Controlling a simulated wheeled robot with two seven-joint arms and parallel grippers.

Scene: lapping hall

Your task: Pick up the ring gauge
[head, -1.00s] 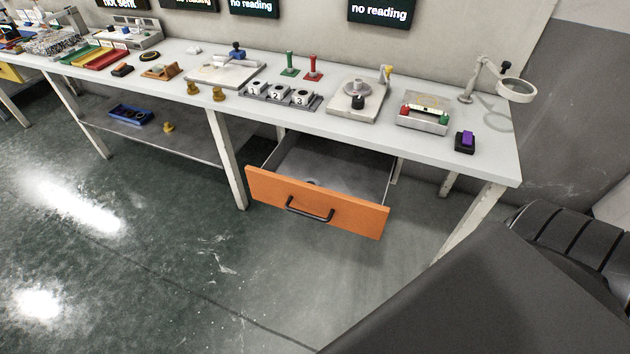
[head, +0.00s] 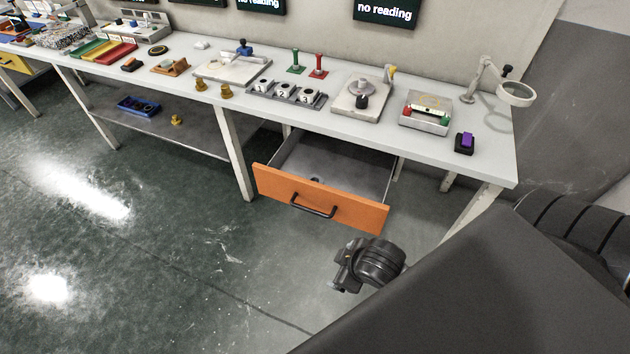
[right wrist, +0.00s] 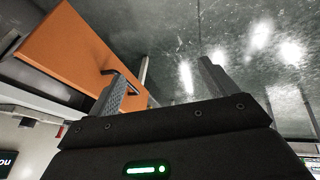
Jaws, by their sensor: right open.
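A small dark round thing (head: 315,181) lies in the open drawer (head: 345,168); it may be the ring gauge, but it is too small to be sure. A dark ring (head: 158,50) also lies on the bench top at the far left. My right gripper (head: 340,275) is in front of and below the orange drawer front (head: 320,197), outside the drawer. In the right wrist view its two fingers (right wrist: 162,75) are apart with nothing between them, near the drawer handle (right wrist: 125,80). My left gripper is out of view.
The bench top (head: 290,112) carries several fixtures, including a numbered block (head: 285,93), a dial plate (head: 362,97) and a purple-topped box (head: 464,143). A blue tray (head: 138,106) sits on the lower shelf. The floor before the drawer is clear.

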